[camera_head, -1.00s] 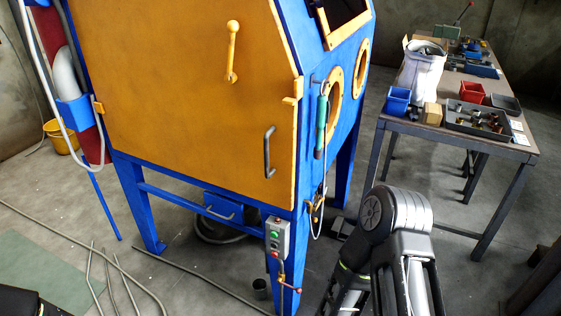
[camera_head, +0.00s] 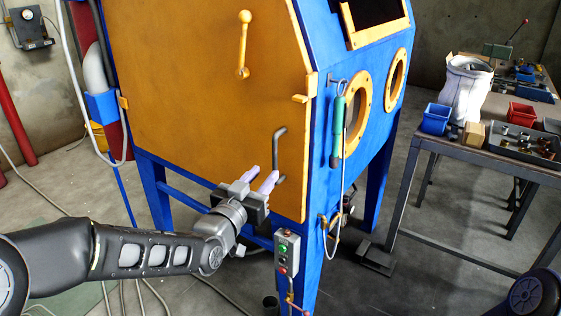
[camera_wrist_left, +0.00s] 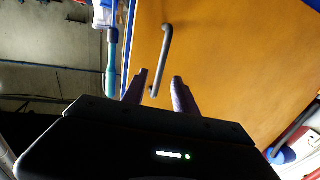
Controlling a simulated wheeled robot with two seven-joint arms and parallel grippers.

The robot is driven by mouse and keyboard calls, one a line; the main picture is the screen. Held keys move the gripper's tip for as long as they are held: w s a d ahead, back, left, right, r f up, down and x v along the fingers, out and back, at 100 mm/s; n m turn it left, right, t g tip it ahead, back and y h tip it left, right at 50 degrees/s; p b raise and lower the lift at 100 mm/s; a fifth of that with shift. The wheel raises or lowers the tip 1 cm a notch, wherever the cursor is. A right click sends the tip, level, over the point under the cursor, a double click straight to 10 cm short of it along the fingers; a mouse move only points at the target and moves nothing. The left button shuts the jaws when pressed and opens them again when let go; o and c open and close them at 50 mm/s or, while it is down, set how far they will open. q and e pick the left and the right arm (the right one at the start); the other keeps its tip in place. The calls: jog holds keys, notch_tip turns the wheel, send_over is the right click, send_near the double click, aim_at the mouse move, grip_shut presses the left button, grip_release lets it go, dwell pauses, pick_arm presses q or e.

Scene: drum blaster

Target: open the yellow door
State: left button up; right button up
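The yellow door (camera_head: 205,95) forms the side of a blue cabinet and looks closed. Its dark bar handle (camera_head: 278,150) is near the lower right edge. A yellow lever (camera_head: 243,45) sits higher on the door. My left gripper (camera_head: 262,180) is open just in front of the handle's lower end, fingers pointing toward it. In the left wrist view the handle (camera_wrist_left: 163,52) rises beyond the gap between the two fingers (camera_wrist_left: 160,90), apart from them as far as I can tell. A small part of my right arm shows at the lower right; its gripper is out of view.
A green-handled tool (camera_head: 338,120) hangs with a hose on the cabinet's blue front. A control box (camera_head: 287,252) with buttons is below the door's corner. A workbench (camera_head: 470,152) with bins stands at right. Hoses lie on the floor at left.

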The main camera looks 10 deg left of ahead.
aim_at(274, 162)
pick_arm(q)
jog(key=w, duration=0.2)
jog(key=w+d, duration=0.1)
jog(key=w, duration=0.2)
jog(key=w+p, duration=0.1)
jog(key=w, duration=0.1)
jog(key=shift+w+d, duration=0.15)
jog(key=shift+w, duration=0.15)
jog(key=shift+c, duration=0.5)
grip_shut()
dwell(0.7)
